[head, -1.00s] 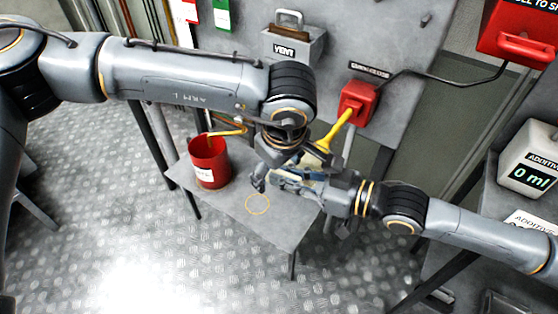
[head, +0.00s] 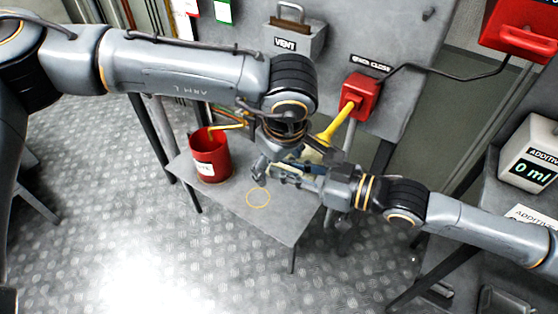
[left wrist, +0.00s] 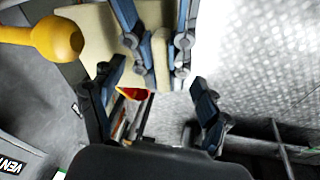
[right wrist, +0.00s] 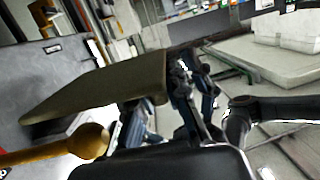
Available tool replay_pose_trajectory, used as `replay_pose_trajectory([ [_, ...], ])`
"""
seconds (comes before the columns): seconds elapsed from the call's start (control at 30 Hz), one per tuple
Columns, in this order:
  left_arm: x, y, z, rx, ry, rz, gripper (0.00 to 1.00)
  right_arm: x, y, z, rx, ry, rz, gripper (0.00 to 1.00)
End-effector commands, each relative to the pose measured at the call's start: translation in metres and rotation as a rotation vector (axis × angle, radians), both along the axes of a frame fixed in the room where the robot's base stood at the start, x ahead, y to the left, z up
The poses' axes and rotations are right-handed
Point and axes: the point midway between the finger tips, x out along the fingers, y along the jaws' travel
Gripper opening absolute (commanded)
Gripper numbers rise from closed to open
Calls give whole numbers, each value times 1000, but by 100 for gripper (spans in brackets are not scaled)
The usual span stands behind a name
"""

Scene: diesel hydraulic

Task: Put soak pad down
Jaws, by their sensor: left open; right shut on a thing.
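The soak pad is a flat tan slab. It fills the middle left of the right wrist view (right wrist: 105,90) and shows at the top of the left wrist view (left wrist: 105,45). In the head view the arms mostly hide it. My right gripper (head: 290,172) is shut on one end of the pad and holds it above the small grey table (head: 268,228). My left gripper (left wrist: 157,100) is open and empty, close beside the pad and the right gripper's fingers. A thin orange ring (head: 258,198) is marked on the tabletop.
A red bucket (head: 210,160) stands on the table's left part. A yellow handle (head: 340,124) sticks out from a red wall box (head: 360,92) close behind the grippers. The tabletop around the ring is clear. An additive container (head: 530,160) is at the right.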

Motion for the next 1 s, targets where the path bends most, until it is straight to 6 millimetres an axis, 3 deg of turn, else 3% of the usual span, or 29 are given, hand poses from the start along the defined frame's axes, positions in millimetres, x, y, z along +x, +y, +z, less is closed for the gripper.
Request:
replay_pose_trajectory([
  [0.27, -5, -2, 22, -2, -3, 0, 76, 0, 0, 0, 0, 0, 0, 0],
  [0.7, -27, -6, 97, -1, -2, 0, 76, 0, 0, 0, 0, 0, 0, 0],
  [1.0, -33, -7, 115, 0, -1, -1, 76, 0, 0, 0, 1, 0, 0, 0],
])
